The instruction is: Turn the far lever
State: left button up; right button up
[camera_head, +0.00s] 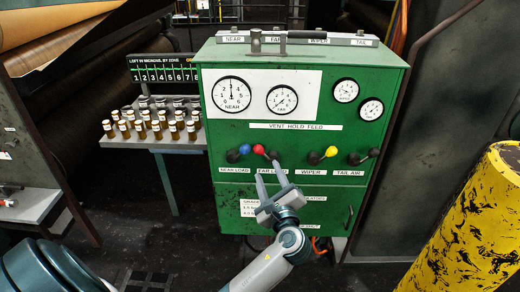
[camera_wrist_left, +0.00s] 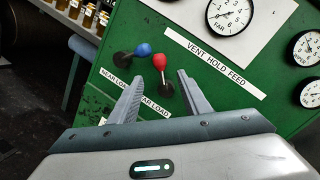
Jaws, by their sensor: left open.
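The far lever, with a red knob (camera_head: 259,149), sits on the green panel above the label FAR LOAD, second from the left. It also shows in the left wrist view (camera_wrist_left: 160,62), slanting up and left from its dark pivot. My left gripper (camera_head: 269,180) is open, just below the red-knobbed lever in the head view. In the left wrist view its two fingers stand either side of the lever's lower end, and I cannot tell how much depth lies between. The near lever with a blue knob (camera_head: 244,149) is close on the left. My right gripper is not in view.
A yellow-knobbed lever (camera_head: 331,152) and a black lever (camera_head: 373,153) are further right. Gauges (camera_head: 232,94) sit above. A shelf of small bottles (camera_head: 158,132) stands left of the green cabinet (camera_head: 232,225). A yellow post (camera_head: 475,225) stands at the right.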

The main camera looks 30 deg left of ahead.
aim_at(261, 154)
pick_arm(q)
jog(key=p+x, duration=0.1)
jog(key=x, duration=0.5)
jog(key=shift+w+a, duration=0.15)
jog(key=p+x, duration=0.1)
jog(key=x, duration=0.3)
jog(key=shift+w+a, duration=0.25)
jog(key=shift+w+a+f, duration=0.1)
jog(key=shift+w+a, duration=0.25)
jog(key=shift+a, duration=0.05)
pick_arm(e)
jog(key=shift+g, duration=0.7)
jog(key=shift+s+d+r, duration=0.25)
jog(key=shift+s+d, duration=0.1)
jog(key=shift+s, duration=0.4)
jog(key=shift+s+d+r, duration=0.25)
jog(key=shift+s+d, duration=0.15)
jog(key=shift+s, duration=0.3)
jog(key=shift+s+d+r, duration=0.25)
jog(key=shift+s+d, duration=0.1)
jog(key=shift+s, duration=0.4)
pick_arm(q)
jog(key=shift+c, duration=0.3)
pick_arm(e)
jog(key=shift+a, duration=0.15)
pick_arm(q)
grip_shut()
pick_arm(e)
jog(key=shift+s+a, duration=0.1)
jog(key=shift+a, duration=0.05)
